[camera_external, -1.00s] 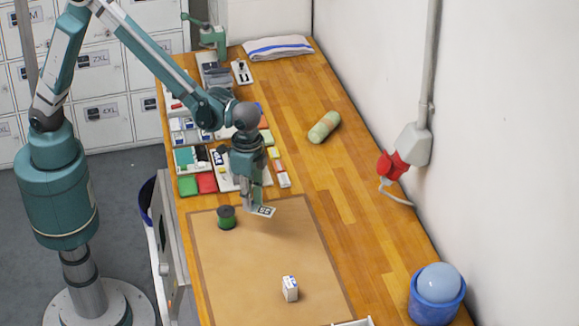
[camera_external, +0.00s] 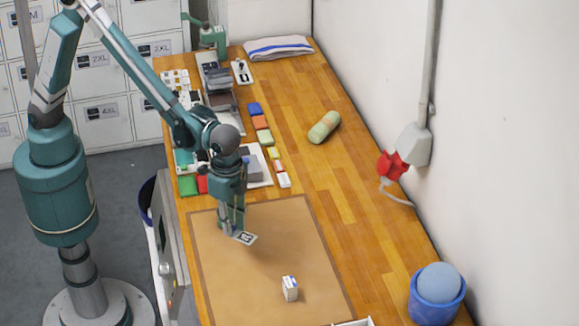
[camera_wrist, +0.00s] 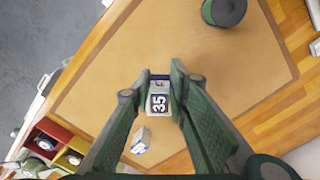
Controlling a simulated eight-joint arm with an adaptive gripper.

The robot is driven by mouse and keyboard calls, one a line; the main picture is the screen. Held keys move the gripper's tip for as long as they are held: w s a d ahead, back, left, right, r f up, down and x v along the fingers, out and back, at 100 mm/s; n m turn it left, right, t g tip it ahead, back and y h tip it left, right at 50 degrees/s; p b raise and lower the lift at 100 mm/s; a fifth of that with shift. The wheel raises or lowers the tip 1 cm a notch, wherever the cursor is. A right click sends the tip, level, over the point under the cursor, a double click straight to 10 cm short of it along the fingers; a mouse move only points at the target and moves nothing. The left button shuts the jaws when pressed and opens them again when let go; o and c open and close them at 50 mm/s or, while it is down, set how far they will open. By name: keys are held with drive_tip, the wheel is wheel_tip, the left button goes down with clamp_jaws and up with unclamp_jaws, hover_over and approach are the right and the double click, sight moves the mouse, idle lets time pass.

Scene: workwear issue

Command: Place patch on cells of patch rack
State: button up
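A patch marked "35" (camera_external: 244,238), white with dark print, is at the tip of my gripper (camera_external: 232,231) above the brown mat (camera_external: 275,225). In the wrist view the patch (camera_wrist: 158,102) sits between the two fingers of my gripper (camera_wrist: 153,85), which appear shut on it. The patch is tilted in the external view. I cannot tell for sure which item is the patch rack; a white panel with small cells (camera_external: 176,80) lies at the far left of the bench, partly hidden by my arm.
A white box (camera_external: 290,289) stands on the mat. A green spool (camera_wrist: 224,10) is hidden in the external view. Coloured blocks (camera_external: 261,122), a green roll (camera_external: 324,127) and a blue bucket (camera_external: 434,307) also stand on the bench. Coloured compartments (camera_wrist: 46,140) show at lower left. The mat's middle is clear.

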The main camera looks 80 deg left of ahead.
hover_over(234, 256)
drive_tip(key=shift+f, duration=3.1)
drive_tip(key=shift+f, duration=1.9)
drive_tip(key=shift+f, duration=0.15)
drive_tip(key=shift+o, duration=1.2)
drive_tip(key=o, duration=0.4)
